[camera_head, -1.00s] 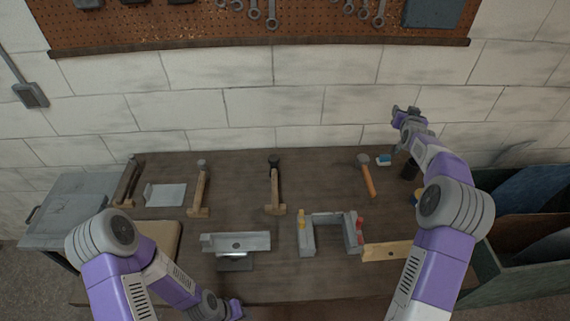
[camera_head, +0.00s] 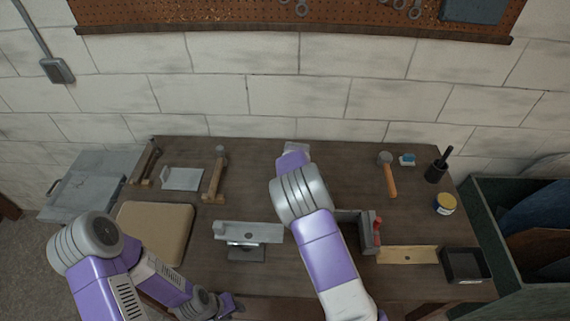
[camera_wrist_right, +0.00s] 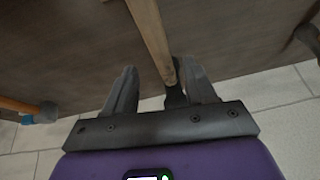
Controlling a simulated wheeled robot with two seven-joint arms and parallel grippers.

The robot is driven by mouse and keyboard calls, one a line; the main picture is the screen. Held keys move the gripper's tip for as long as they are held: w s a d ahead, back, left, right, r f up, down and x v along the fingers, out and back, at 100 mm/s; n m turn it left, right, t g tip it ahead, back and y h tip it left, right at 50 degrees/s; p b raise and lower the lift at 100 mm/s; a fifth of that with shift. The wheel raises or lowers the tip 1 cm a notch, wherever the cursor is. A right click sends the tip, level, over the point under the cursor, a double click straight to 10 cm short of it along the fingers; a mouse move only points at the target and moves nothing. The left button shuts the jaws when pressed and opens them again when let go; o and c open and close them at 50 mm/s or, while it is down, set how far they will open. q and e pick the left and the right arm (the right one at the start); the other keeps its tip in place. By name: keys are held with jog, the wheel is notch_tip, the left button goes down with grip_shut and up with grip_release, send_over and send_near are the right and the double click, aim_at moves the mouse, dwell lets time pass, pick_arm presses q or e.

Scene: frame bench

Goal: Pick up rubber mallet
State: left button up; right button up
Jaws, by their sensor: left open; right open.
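A tool with a wooden handle (camera_wrist_right: 150,30) and a small dark head (camera_wrist_right: 175,96), probably the rubber mallet, shows in the right wrist view. My right gripper (camera_wrist_right: 160,68) is open and empty, with its fingers on either side of the tool near the head end. I cannot tell how far above the tool they are. In the head view my right arm hides this tool and the gripper. My left gripper (camera_head: 232,304) is open and empty, low by the table's front edge.
A tan pad (camera_head: 155,230) lies left.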

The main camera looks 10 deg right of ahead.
jog(key=shift+s+a+f+n, duration=0.4)
jog(key=shift+s+a+f, duration=0.05)
jog(key=shift+s+a, duration=0.1)
jog(key=shift+a+f, duration=0.2)
jog(key=shift+f, duration=0.1)
jog(key=shift+g, duration=0.3)
jog(key=x, duration=0.4)
jog(key=d+x, duration=0.1)
jog(key=x, duration=0.2)
jog(key=shift+w+p, duration=0.1)
jog(key=shift+p, duration=0.25)
jog(key=shift+r, duration=0.1)
grip_shut()
